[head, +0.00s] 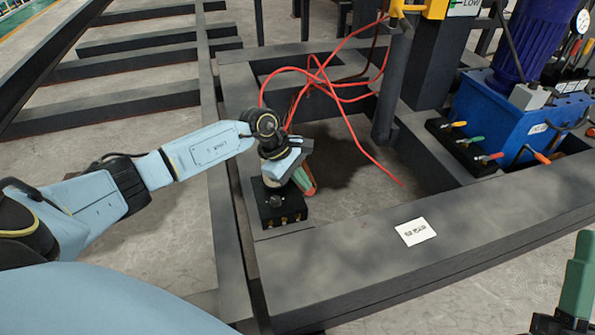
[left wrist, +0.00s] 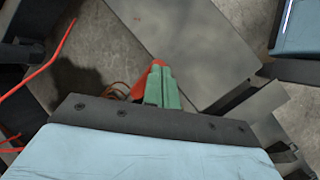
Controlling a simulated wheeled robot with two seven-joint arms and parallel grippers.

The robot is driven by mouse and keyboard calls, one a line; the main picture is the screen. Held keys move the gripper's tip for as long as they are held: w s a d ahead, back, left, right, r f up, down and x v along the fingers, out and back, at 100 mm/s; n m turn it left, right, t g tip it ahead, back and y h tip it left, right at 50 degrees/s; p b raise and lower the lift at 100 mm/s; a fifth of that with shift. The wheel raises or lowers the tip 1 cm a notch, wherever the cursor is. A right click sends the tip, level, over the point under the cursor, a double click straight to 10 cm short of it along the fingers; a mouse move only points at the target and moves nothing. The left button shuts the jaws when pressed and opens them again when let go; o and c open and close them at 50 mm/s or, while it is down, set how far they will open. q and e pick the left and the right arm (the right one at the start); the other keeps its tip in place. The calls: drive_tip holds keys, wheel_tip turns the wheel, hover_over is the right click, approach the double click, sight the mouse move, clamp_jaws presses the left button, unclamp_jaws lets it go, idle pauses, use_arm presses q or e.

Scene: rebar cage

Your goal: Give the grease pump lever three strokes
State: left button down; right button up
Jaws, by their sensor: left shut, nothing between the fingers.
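The grease pump (head: 281,208) is a small black block with brass fittings, on the dark frame beam in the middle of the head view. A red grip (head: 310,188), which looks like its lever, shows beside it. My left gripper (head: 301,179) has green fingers, shut with nothing between them, right against or just beside the red grip. In the left wrist view the green fingertips (left wrist: 161,74) overlap the red grip (left wrist: 156,65), which is mostly hidden behind them. I cannot tell whether they touch. My right gripper (head: 579,277) shows in part at the lower right, away from the pump.
Red hoses (head: 330,85) hang in loops behind the pump. A blue hydraulic unit (head: 515,115) with a valve block (head: 465,148) stands at the right. A white label (head: 415,231) lies on the front beam, otherwise clear. A dark post (head: 391,95) stands behind.

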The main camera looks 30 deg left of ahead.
use_arm(q)
drive_tip(key=shift+s+d+f, duration=0.25)
drive_tip(key=shift+f, duration=0.3)
drive_tip(key=shift+s+d+f+b, duration=0.3)
drive_tip(key=shift+f+b, duration=0.2)
drive_tip(key=shift+f, duration=0.2)
drive_tip(key=shift+s+d+f+b, duration=0.15)
drive_tip(key=shift+d+f+b, duration=0.15)
drive_tip(key=shift+f, duration=0.25)
